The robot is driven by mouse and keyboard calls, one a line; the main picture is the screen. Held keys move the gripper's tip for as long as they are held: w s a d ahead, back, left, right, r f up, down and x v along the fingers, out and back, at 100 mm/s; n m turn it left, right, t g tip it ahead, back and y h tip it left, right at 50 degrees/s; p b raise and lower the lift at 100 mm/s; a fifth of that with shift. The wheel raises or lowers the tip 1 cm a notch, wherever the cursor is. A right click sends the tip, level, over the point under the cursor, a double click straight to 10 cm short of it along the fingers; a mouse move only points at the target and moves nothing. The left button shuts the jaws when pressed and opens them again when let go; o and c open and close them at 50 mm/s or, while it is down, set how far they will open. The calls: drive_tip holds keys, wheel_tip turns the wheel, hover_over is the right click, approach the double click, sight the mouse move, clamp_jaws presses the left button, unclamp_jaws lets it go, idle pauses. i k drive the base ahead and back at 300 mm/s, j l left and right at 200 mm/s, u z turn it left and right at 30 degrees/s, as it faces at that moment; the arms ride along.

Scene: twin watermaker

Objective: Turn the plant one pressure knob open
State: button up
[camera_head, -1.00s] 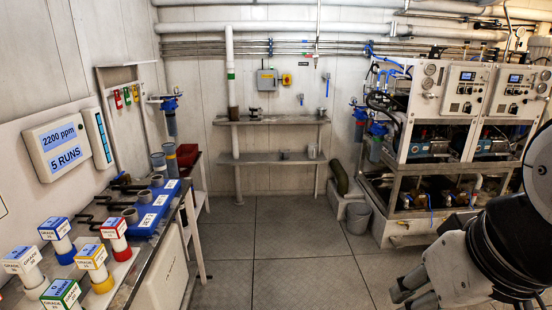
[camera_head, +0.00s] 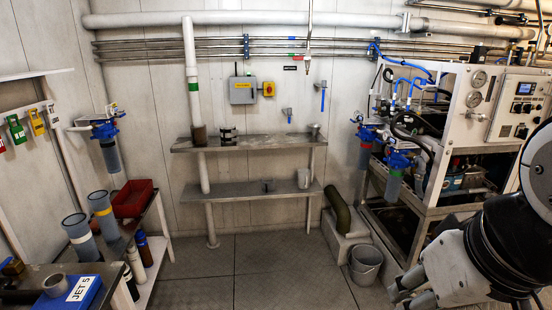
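A watermaker plant in a pale metal frame (camera_head: 450,125) stands at the right. Its grey control panel (camera_head: 518,108) has a small blue-lit display and a dark knob (camera_head: 521,131). Two round gauges (camera_head: 479,79) sit on the plate left of this panel, with a small fitting below them. I cannot tell which part is the pressure knob, or whether this is plant one. My gripper (camera_head: 407,288) is at the lower right, in front of and below the plant, apart from the panel. Its fingers are partly seen, and nothing shows between them. My arm hides the plant's lower right.
A grey bucket (camera_head: 365,265) stands on the floor beside the plant. Metal shelves (camera_head: 250,143) are on the back wall. The middle floor is clear.

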sight(478, 117)
drive_tip(key=i+l+z, duration=0.1)
drive_tip(key=i+z, duration=0.2)
drive_tip(key=i, duration=0.25)
drive_tip(key=i+z, duration=0.3)
drive_tip(key=i, duration=0.25)
drive_tip(key=i+j+z, duration=0.25)
drive_tip(key=i, duration=0.3)
